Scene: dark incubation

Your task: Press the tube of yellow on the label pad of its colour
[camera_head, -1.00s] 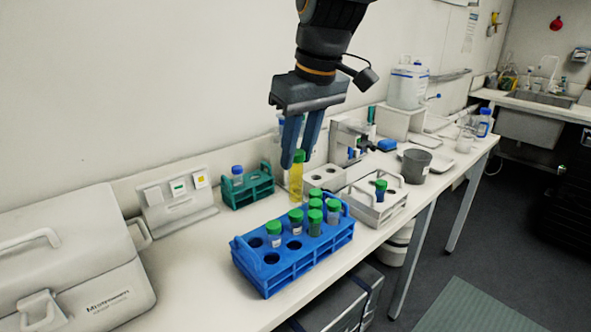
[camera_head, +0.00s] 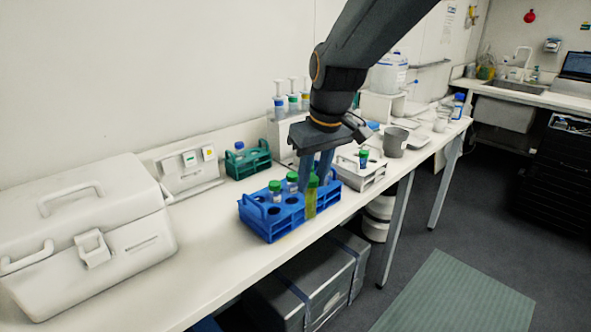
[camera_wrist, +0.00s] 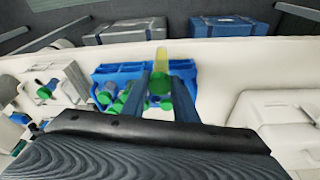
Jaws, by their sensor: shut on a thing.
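The yellow tube (camera_head: 310,202) has a green cap and hangs roughly upright in my gripper (camera_head: 316,170), in front of the right part of the blue rack in the head view. In the wrist view the tube (camera_wrist: 161,57) shows between the fingers of my gripper (camera_wrist: 168,85), with its green cap nearest the camera. I cannot tell whether the tube touches the rack. The label stand (camera_head: 187,172) is against the wall at left, with several small pads. The yellow label pad (camera_head: 208,153) is its rightmost one, and nothing touches it.
The blue rack (camera_head: 262,228) holds several green-capped tubes. A teal rack (camera_head: 247,162) with a blue-capped tube stands behind it. A white case (camera_head: 85,235) fills the bench's left end. A grey rack (camera_head: 362,178) and a grey cup (camera_head: 393,142) stand right. Bench between case and blue rack is clear.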

